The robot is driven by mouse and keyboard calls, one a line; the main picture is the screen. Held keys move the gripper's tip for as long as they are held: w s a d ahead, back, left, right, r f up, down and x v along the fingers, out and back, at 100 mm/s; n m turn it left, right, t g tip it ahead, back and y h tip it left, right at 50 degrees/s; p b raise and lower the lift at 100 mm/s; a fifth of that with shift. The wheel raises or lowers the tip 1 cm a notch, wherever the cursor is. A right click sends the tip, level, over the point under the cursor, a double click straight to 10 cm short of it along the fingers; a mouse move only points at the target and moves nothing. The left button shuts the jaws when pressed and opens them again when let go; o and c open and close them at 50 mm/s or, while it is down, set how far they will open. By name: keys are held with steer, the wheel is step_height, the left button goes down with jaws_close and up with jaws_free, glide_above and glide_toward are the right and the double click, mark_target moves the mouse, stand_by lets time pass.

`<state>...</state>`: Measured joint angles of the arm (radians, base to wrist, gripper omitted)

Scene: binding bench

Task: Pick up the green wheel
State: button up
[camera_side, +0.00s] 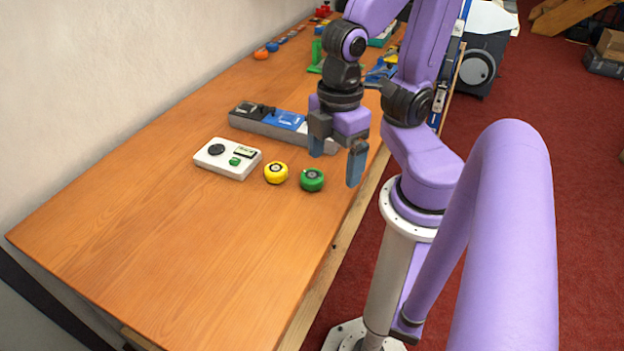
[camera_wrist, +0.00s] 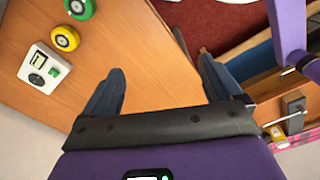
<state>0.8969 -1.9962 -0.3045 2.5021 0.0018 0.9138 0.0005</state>
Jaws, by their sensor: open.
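In the wrist view the green wheel (camera_wrist: 80,8) is at the top left, partly cut off by the frame. My gripper (camera_side: 336,165) is open and empty above the bench, a little behind and to the right of the green wheel in the side view. Its blue fingertips also show in the wrist view (camera_wrist: 162,88), wide apart with nothing between them.
A yellow wheel (camera_side: 276,172) sits just left of the green one. A white box (camera_side: 228,158) with a dial stands beyond it. A grey rail (camera_side: 262,127) with black and blue parts lies behind. The bench front (camera_side: 190,260) is clear.

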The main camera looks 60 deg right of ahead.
steer(key=w+d+m, duration=0.3)
steer(key=w+m, duration=1.1)
steer(key=w, duration=0.1)
steer(key=m, duration=2.1)
glide_above(312, 174)
steer(key=f, duration=1.2)
steer(key=shift+s+a, duration=0.15)
steer(key=shift+a, duration=0.1)
steer(key=shift+d+f, duration=0.2)
steer(key=shift+f, duration=3.3)
